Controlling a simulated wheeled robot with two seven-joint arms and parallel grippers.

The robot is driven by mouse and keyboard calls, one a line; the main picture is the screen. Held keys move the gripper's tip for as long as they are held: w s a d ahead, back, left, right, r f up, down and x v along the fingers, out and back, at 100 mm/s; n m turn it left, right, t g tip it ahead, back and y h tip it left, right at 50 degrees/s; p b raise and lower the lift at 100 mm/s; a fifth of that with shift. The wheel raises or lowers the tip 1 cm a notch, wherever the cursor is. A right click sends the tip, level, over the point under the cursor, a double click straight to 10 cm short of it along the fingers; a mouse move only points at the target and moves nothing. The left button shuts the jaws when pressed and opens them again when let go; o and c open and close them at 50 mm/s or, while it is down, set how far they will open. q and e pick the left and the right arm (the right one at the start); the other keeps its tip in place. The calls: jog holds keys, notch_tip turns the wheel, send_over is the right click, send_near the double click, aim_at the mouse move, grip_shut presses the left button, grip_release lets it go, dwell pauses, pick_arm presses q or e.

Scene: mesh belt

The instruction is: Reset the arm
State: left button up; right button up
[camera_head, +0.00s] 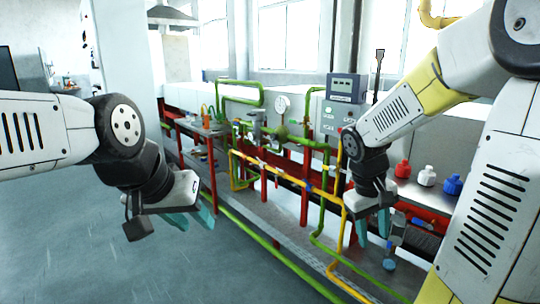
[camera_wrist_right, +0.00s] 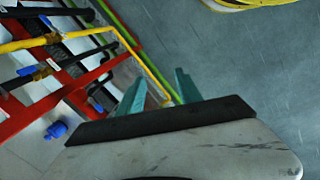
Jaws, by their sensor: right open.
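My left arm comes in from the left in the head view. Its gripper (camera_head: 195,217) has teal fingers that hang down, apart and empty, over the grey floor. My right gripper (camera_head: 373,228) hangs at the end of the right arm, in front of the pipework. Its two teal fingers are apart with nothing between them. In the right wrist view the fingers of this gripper (camera_wrist_right: 160,92) also stand apart and empty, with pipes beyond them on the left and floor on the right.
Green and yellow pipes (camera_head: 280,178) with red posts run across the middle. A control box (camera_head: 343,88) stands behind them. Red, white and blue bottles (camera_head: 427,176) stand on a bench at right, near my right arm. The grey floor (camera_head: 90,250) at left is clear.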

jog(key=s+a+r+m+t+y, duration=0.2)
jog(key=s+a+r+t+y, duration=0.3)
jog(key=s+a+r, duration=0.4)
jog(key=shift+s+a+r, duration=0.2)
jog(key=shift+a+r, duration=0.4)
jog(key=shift+r, duration=0.05)
